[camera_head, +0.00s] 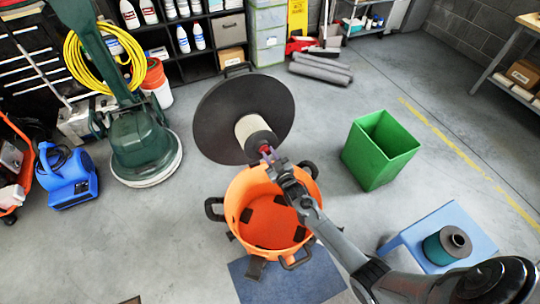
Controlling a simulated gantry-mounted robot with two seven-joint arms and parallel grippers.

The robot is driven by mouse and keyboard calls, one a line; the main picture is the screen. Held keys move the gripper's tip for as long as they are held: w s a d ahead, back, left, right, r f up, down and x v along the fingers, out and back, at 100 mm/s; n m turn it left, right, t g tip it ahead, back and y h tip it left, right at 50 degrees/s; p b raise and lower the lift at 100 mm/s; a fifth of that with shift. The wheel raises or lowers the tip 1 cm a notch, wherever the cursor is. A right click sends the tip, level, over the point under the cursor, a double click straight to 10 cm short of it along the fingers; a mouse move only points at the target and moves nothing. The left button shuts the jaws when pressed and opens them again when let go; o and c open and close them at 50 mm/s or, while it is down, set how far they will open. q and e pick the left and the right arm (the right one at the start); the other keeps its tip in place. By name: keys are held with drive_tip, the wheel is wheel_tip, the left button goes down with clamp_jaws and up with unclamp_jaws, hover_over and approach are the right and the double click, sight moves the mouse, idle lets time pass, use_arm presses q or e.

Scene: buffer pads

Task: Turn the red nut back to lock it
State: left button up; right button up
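The red nut (264,149) shows as a small red spot at the end of the dark cap on a white cylindrical filter (254,130). The filter sits on a large black disc (220,112), which is tilted up behind an orange drum (238,190). My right gripper (269,157) is at the nut, its fingertips close to or touching it. The gripper hides part of the nut, and the fingers are too small to tell whether they are closed on it. My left gripper is not in view.
A green bin (378,160) stands right of the drum. A blue stool (475,235) with a teal cylinder (440,248) is at lower right. A green floor machine (140,145) and blue blower (70,178) stand left. Floor between drum and bin is clear.

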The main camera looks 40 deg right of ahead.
clamp_jaws()
drive_tip(key=shift+m, duration=0.3)
drive_tip(key=m, duration=0.3)
drive_tip(key=shift+a+h+p, duration=0.1)
drive_tip(key=shift+h+p, duration=0.25)
drive_tip(key=shift+h, duration=0.05)
drive_tip(key=m+h+p, duration=0.1)
drive_tip(key=m, duration=0.6)
drive_tip(key=shift+a+g, duration=0.1)
drive_tip(key=shift+g, duration=0.3)
drive_tip(key=m+g+h+p, duration=0.1)
drive_tip(key=m+p, duration=0.1)
drive_tip(key=m, duration=0.3)
drive_tip(key=shift+w+r, duration=0.1)
drive_tip(key=shift+r, duration=0.05)
drive_tip(key=shift+m+g+p, duration=0.4)
drive_tip(key=shift+m+p, duration=0.25)
drive_tip(key=shift+m, duration=1.65)
